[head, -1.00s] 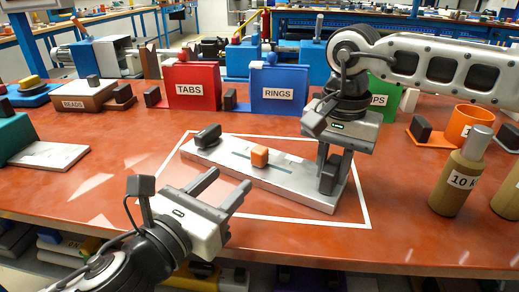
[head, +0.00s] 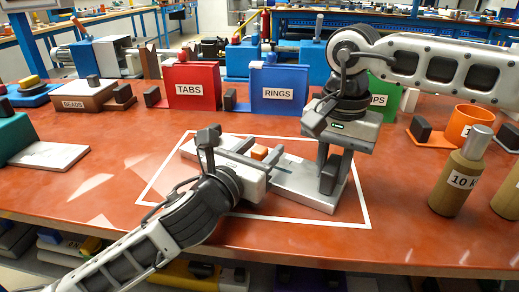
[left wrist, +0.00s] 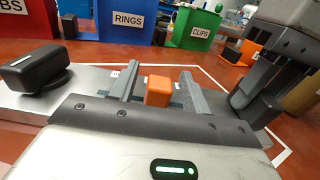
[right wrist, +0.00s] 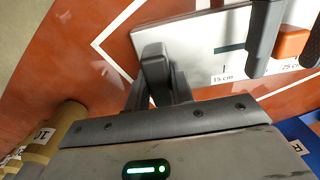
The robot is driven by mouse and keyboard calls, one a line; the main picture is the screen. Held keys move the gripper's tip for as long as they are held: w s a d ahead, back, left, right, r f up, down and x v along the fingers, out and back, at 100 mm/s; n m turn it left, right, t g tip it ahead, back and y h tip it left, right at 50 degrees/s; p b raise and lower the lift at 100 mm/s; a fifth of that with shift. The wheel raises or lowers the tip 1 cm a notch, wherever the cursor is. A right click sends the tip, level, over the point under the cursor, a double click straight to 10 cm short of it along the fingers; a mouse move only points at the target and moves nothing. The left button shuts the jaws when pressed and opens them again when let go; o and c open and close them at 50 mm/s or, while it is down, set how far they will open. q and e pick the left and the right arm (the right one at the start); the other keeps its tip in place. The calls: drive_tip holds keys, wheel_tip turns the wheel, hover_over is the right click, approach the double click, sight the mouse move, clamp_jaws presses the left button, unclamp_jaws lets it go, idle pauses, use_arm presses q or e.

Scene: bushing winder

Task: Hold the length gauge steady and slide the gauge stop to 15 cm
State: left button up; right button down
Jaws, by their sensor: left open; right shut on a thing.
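The length gauge (head: 300,192) is a pale flat bar with a dark slot, lying inside a white outline on the table. Its orange gauge stop (head: 260,153) sits between the fingers of my open left gripper (head: 265,148); the left wrist view shows the stop (left wrist: 158,92) with a finger either side and no clear grip. In the right wrist view the stop (right wrist: 292,42) is nearer the 25 cm mark than the 15 cm mark. My right gripper (head: 329,182) is shut on the black handle (right wrist: 154,68) at the gauge's right end. Another black handle (left wrist: 36,70) stands at the other end.
Red TABS (head: 192,88), blue RINGS (head: 279,88) and green CLIPS (left wrist: 187,20) bins stand behind the gauge. A brown bottle-shaped weight (head: 458,182) and an orange cup (head: 472,125) are at the right. A white outline (head: 360,200) surrounds the gauge. The table's front left is clear.

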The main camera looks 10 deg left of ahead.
sight(285, 174)
use_arm(q)
clamp_jaws()
drive_tip(key=shift+s+d, duration=0.35)
drive_tip(key=shift+d, duration=0.5)
drive_tip(key=shift+s+d, duration=0.4)
drive_tip(key=shift+d, duration=0.45)
drive_tip(key=shift+s+d, duration=0.35)
drive_tip(key=shift+d, duration=0.5)
unclamp_jaws()
drive_tip(key=shift+a, duration=0.1)
drive_tip(key=v, duration=1.2)
drive_tip(key=shift+f, duration=0.1)
use_arm(e)
drive_tip(key=c, duration=1.1)
unclamp_jaws()
